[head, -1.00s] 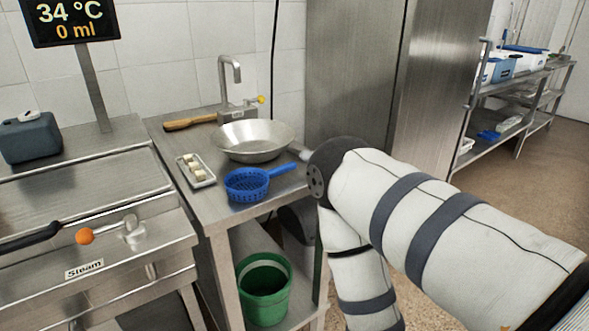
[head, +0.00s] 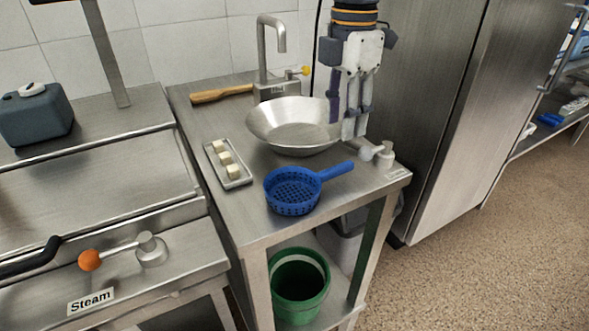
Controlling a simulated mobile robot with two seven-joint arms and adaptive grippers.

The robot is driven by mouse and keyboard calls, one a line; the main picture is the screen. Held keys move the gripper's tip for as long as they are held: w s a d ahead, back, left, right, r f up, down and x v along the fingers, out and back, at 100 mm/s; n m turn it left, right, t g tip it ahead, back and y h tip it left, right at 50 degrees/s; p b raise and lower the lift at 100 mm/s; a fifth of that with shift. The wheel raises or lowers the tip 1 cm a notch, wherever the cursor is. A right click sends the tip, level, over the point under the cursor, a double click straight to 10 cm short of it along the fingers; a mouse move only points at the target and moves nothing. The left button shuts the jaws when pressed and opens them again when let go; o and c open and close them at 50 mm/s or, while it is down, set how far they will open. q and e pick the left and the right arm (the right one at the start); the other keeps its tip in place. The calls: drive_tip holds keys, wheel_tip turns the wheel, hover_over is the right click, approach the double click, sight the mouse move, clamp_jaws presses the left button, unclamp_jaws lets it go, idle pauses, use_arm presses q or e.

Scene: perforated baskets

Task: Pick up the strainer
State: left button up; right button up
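The blue perforated strainer (head: 292,193) sits on the steel table (head: 222,203) near its front edge, in the head view. Its handle (head: 338,170) points right and slightly back. My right gripper (head: 352,122) hangs fingers down behind the strainer's handle, at the right side of the metal bowl. It is apart from the strainer, and nothing shows between its fingers. They look spread, with a gap between them. My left gripper is not in view.
A metal bowl (head: 297,127) stands behind the strainer. A small tray (head: 228,165) with white cubes lies to its left. A tap (head: 262,50) and wooden-handled tool (head: 221,94) are at the back. A lever valve (head: 378,152) is at the right edge. A green bucket (head: 300,287) stands below.

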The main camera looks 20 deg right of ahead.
sight(336, 168)
drive_tip(key=f, duration=0.7)
drive_tip(key=s+a+f, duration=0.1)
drive_tip(key=f, duration=0.2)
drive_tip(key=shift+f, duration=0.35)
clamp_jaws()
